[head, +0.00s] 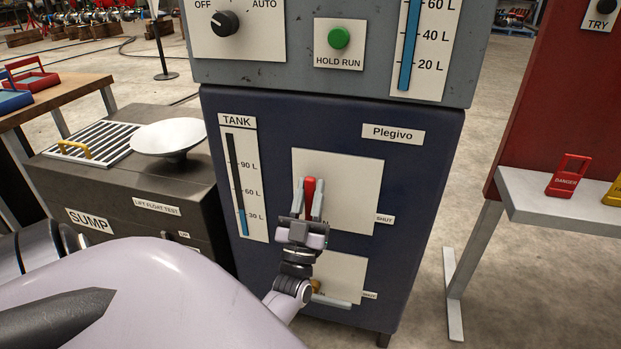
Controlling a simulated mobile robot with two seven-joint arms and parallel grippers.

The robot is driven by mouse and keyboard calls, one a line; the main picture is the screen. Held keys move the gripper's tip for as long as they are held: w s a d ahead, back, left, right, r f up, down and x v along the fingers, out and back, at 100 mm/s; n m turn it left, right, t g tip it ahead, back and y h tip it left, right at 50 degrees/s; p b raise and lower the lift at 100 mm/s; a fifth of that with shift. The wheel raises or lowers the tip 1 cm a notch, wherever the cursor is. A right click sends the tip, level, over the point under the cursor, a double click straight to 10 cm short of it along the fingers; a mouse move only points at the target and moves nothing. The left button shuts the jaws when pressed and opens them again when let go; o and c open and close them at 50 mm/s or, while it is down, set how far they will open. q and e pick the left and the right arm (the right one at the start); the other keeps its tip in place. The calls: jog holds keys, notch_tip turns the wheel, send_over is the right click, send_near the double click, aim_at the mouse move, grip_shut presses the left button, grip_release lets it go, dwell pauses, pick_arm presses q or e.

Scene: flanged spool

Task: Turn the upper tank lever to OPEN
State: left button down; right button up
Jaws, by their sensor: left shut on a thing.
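The dark blue tank cabinet (418,170) stands ahead, with a TANK gauge (245,185) at its left. On its upper cream plate (355,175) the red upper lever (309,186) points up. My left gripper (310,200) is shut on this lever, one finger on each side of it. The gripper hides the lever's base and most of a label below, of which an N shows. A SHUT label (384,218) sits at the plate's right edge. My right gripper is not in view.
Below is a second cream plate (345,272) with its own SHUT label (370,295) and a pale lever (332,300), partly hidden by my arm. The SUMP box (120,185) stands left. A bench (560,215) with a red DANGER tag (567,177) stands right.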

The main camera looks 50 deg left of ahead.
pick_arm(q)
jog(key=c, duration=1)
grip_release()
jog(key=shift+a, duration=0.1)
jog(key=shift+o, duration=0.2)
jog(key=shift+s+f, duration=0.1)
jog(key=v, duration=0.7)
